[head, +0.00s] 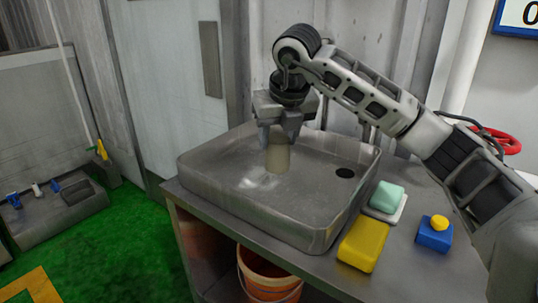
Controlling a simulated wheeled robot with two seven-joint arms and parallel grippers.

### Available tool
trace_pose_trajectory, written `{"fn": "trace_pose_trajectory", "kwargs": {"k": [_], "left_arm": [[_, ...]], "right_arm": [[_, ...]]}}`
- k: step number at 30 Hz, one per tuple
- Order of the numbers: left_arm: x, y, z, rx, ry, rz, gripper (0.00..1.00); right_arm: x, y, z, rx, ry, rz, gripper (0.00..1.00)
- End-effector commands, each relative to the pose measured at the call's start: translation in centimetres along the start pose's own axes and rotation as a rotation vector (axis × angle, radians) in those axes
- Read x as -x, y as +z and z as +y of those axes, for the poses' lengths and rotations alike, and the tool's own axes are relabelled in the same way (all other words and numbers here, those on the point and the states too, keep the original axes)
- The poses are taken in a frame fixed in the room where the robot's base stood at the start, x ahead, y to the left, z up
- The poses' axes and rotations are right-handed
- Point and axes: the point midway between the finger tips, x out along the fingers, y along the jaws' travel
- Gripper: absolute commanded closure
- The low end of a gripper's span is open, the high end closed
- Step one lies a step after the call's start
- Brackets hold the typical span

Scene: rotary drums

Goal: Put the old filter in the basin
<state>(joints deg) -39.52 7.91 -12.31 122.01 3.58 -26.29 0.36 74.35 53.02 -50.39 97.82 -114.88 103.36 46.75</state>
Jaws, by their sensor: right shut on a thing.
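The basin (222,188) is a shallow grey metal tray with a dark drain hole, set on a metal bench. The old filter (278,157) is a small beige cylinder, upright over the basin's floor toward the back. My right gripper (278,135) comes from above and is shut on the filter's top. I cannot tell whether the filter's lower end touches the basin floor. My left gripper is not in view.
A yellow sponge (363,245), a green soap bar (387,196) on a white dish, and a blue block with a yellow knob (435,233) sit right of the basin. An orange bucket (268,275) stands below the bench. Green floor lies at left.

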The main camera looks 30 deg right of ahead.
Motion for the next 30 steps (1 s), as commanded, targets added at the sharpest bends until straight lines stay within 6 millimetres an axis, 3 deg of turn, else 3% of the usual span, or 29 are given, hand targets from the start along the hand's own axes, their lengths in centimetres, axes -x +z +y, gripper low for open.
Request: {"fn": "trace_pose_trajectory", "kwargs": {"k": [3, 11, 16, 29, 30], "left_arm": [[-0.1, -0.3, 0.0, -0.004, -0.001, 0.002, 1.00], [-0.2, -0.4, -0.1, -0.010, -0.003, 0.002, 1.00], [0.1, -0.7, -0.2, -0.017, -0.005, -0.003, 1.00], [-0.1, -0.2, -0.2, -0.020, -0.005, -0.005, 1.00], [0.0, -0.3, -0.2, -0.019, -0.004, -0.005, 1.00]], "right_arm": [[-2.1, 0.6, 0.5, 0.000, 0.000, 0.002, 0.77], [-4.4, 1.2, 1.1, -0.001, 0.000, 0.001, 0.77], [-6.7, 0.4, 1.1, -0.001, -0.001, 0.000, 0.77], [-7.6, 0.0, 1.1, -0.001, 0.001, -0.002, 0.77], [-7.5, 0.0, 1.1, -0.001, 0.001, -0.002, 0.46]]}}
